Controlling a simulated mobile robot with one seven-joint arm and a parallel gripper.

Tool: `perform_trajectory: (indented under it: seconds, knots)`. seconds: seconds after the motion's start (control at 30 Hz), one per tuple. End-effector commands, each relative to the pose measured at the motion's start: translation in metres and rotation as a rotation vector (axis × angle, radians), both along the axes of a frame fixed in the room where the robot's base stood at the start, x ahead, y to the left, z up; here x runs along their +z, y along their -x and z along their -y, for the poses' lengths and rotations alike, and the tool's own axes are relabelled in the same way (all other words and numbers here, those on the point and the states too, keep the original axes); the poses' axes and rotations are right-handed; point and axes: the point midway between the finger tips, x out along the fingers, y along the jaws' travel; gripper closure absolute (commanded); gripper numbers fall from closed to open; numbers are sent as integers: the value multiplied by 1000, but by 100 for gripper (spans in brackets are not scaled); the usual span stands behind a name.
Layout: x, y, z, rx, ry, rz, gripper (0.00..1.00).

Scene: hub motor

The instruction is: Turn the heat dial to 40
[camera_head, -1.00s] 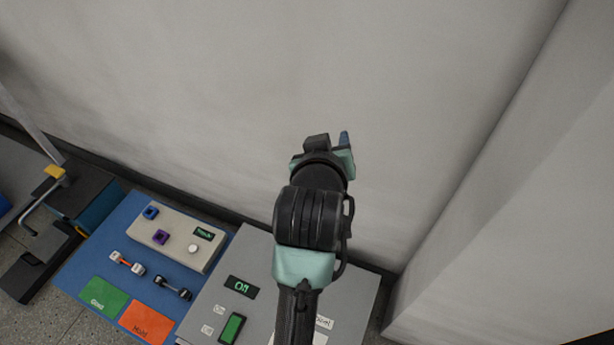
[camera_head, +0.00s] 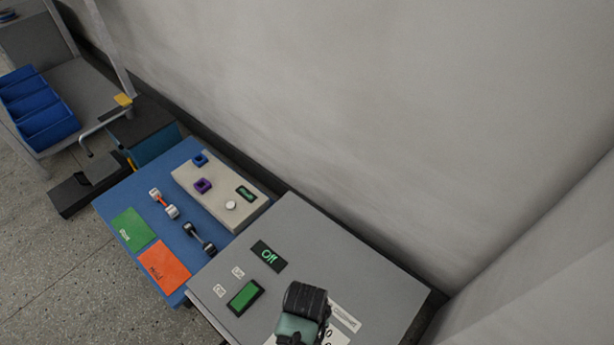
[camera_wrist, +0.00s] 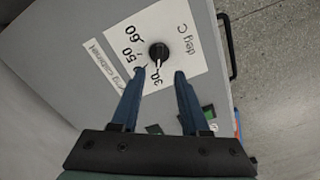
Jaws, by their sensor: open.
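The heat dial (camera_wrist: 158,52) is a round black knob on a white label (camera_wrist: 185,35) marked "deg C". Its white pointer mark faces down in the wrist view, towards the 30. The 50 and 60 are printed to the left of the knob; the 40 cannot be read, with my left fingertip near that spot. My gripper (camera_wrist: 161,71) is open, its two blue fingers apart, tips just below the knob in the picture, one to each side. Nothing is between the fingers. Contact cannot be told. In the head view my arm hides the dial.
A wall stands behind.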

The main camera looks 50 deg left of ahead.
Motion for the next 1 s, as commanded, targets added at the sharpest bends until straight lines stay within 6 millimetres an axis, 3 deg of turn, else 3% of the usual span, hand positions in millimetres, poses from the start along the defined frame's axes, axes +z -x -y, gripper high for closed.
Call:
perform_trajectory:
  seconds: [0.03, 0.1, 0.33, 0.53, 0.83, 1.0]
  knots:
    - [-18, 0, 0, 0, 1, -1, 55]
    - [-33, 0, 0, 0, 0, 0, 55]
    - [-71, -1, -1, -1, -2, 2, 55]
    - [-85, -1, -1, -2, -2, 3, 55]
    - [-85, -1, -1, -2, -2, 3, 55]
    - [-85, -1, -1, -2, -2, 3, 84]
